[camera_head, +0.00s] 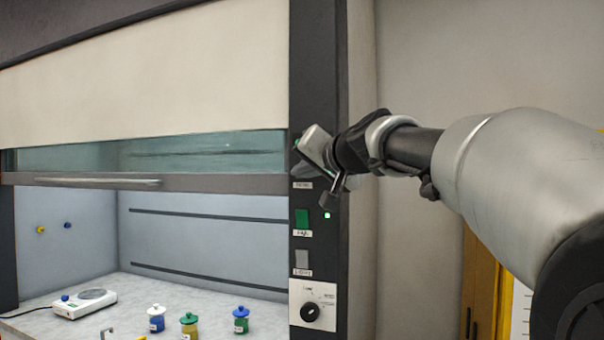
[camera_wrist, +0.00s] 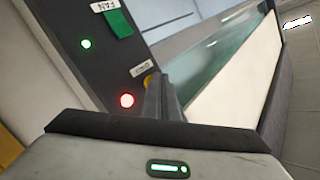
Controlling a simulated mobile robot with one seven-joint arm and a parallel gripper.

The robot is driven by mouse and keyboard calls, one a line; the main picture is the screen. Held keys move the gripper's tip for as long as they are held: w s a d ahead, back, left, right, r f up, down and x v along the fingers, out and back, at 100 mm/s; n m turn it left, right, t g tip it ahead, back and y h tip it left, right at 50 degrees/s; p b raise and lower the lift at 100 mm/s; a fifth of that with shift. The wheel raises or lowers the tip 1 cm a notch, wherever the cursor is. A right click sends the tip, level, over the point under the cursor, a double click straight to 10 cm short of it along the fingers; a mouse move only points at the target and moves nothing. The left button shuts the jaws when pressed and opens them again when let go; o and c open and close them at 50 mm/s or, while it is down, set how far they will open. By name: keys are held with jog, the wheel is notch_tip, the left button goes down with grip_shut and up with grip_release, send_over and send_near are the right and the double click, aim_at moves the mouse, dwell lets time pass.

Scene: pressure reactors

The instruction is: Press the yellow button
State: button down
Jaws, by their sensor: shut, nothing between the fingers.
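The yellow button (camera_wrist: 149,79) shows in the wrist view as a small yellow edge on the dark control panel, mostly hidden behind my fingers. My gripper (camera_wrist: 160,84) is shut and empty, its fingertips right at the button. I cannot tell whether they touch it. In the head view my gripper is in front of the upper part of the dark panel and hides the button there. A lit red lamp (camera_wrist: 127,100) is beside the button in the wrist view.
The green fan switch (camera_head: 302,218) is lower on the panel, with a lit lamp (camera_head: 327,214) beside it. Below are a grey switch (camera_head: 302,259) and a black knob (camera_head: 311,312). Left is the hood, with a hotplate (camera_head: 84,303) and several jars inside.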

jog(key=shift+s, duration=0.1)
dwell(0.3)
jog(key=shift+s+a, duration=0.25)
jog(key=shift+s, duration=0.4)
jog(key=s, duration=0.1)
jog(key=s+a, duration=0.1)
jog(key=s, duration=0.2)
jog(key=shift+s+a+p, duration=0.3)
jog(key=shift+s+a, duration=0.05)
dwell(0.5)
jog(key=s+d+f+g+h+p, duration=0.2)
jog(key=s+d+f, duration=0.3)
jog(key=s+f, duration=0.4)
jog(key=s+d+f+n+g+h+p, duration=0.1)
jog(key=s+d+f+g+p, duration=0.3)
jog(key=s+f, duration=0.6)
jog(key=s+d+f+n+g+h+p, duration=0.1)
jog(key=s+d+f+g+h+p, duration=0.2)
jog(key=s+d+f, duration=0.4)
jog(key=s+f+h, duration=0.1)
jog(key=s+f, duration=0.1)
jog(key=s, duration=0.1)
jog(key=shift+d+f, duration=0.15)
